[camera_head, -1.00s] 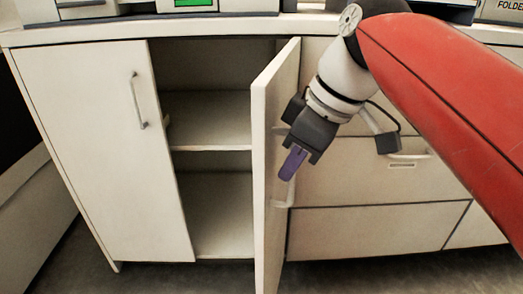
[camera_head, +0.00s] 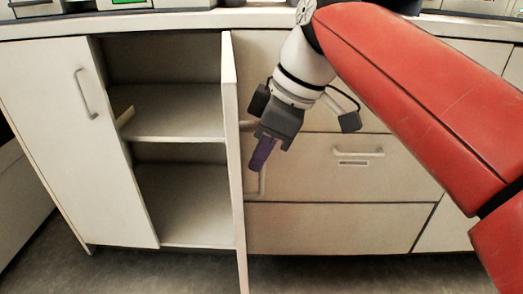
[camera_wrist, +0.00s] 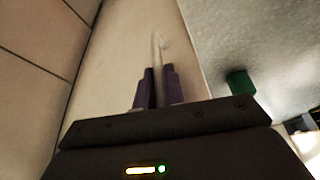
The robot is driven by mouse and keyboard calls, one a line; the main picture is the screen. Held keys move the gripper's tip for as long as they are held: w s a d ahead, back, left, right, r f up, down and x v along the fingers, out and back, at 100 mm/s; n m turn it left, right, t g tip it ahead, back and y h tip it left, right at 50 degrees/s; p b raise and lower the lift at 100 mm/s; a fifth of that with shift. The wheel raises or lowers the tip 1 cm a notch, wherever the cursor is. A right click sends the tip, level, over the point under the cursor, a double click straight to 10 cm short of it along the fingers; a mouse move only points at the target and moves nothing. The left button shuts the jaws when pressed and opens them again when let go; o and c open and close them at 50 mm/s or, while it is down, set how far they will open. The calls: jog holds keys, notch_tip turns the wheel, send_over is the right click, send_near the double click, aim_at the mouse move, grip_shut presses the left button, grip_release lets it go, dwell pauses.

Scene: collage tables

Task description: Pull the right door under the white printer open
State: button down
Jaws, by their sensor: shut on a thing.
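The right door (camera_head: 232,150) of the white cabinet stands wide open, seen nearly edge-on in the head view. Its outer face (camera_wrist: 125,70) fills the middle of the wrist view. My gripper (camera_head: 260,158) is on the outer side of the door, at its handle (camera_head: 262,182). In the wrist view the purple fingers (camera_wrist: 158,85) are close together around the handle bar (camera_wrist: 157,55). The left door (camera_head: 70,140) is shut, with its own metal handle (camera_head: 86,93). The printer itself is only partly visible at the top edge, so I cannot tell its full shape.
The open compartment shows a middle shelf (camera_head: 180,112) and is mostly empty. Drawers (camera_head: 340,170) with a handle (camera_head: 358,153) lie to the right of the door. The countertop (camera_head: 160,22) runs above. Grey floor (camera_head: 150,275) is clear in front.

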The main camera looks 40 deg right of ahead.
jog(key=shift+r, duration=0.1)
jog(key=c, duration=1.5)
grip_release()
jog(key=p+v, duration=0.1)
jog(key=v, duration=0.6)
jog(key=shift+s+d+r+p, duration=0.1)
jog(key=shift+s+r+p, duration=0.05)
jog(key=shift+r+p, duration=0.15)
